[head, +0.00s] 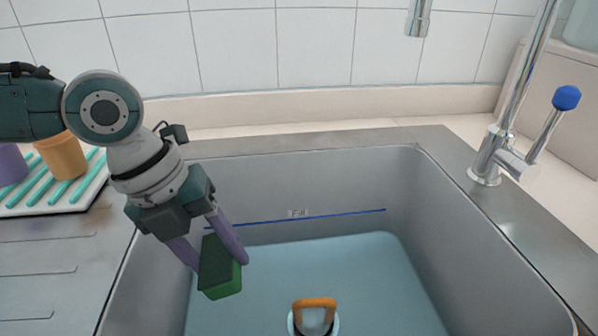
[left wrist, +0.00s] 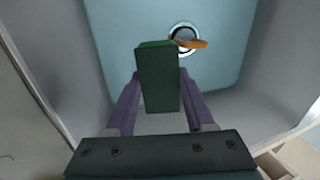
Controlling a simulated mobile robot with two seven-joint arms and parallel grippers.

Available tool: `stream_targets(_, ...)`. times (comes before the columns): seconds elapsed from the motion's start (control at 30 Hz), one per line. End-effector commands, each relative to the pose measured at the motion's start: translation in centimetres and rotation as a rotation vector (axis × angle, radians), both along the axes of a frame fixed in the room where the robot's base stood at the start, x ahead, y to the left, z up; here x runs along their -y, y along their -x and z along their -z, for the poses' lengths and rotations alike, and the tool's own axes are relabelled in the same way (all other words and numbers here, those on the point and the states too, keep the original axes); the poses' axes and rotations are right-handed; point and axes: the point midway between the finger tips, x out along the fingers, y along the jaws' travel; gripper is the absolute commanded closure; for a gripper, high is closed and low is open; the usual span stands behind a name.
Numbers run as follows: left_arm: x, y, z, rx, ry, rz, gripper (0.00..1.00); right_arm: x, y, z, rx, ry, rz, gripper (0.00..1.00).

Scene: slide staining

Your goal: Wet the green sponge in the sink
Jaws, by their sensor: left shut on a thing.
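The green sponge (head: 222,275) is between the purple fingers of my left gripper (head: 218,254), which is shut on it. The sponge has a dark face and a brighter green edge, and hangs tilted over the left side of the sink. The left wrist view shows the sponge (left wrist: 158,80) between both fingers of my left gripper (left wrist: 160,105). The grey sink (head: 300,180) holds bluish water (head: 340,262) below a blue line marked "Full". I cannot tell whether the sponge touches the water. My right gripper is out of view.
An orange-handled plug (head: 315,303) sits at the sink's bottom; it also shows in the left wrist view (left wrist: 190,43). A chrome tap (head: 490,160) with a blue-knobbed lever (head: 566,98) stands right. An orange cup (head: 62,155) and purple cup (head: 12,163) stand on a drying rack (head: 40,203) at left.

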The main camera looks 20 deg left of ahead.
Motion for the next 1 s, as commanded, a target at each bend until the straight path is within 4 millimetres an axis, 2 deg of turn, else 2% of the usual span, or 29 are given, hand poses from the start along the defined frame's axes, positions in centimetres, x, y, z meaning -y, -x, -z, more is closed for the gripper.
stream_targets(0.03, 0.0, 0.0, -0.9, 0.000, 0.000, 0.000, 0.91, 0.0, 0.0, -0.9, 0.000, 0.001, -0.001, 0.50)
stream_targets(1.0, 0.0, 0.0, -9.5, 0.001, 0.000, -0.001, 0.91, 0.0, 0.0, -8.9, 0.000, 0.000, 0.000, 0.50)
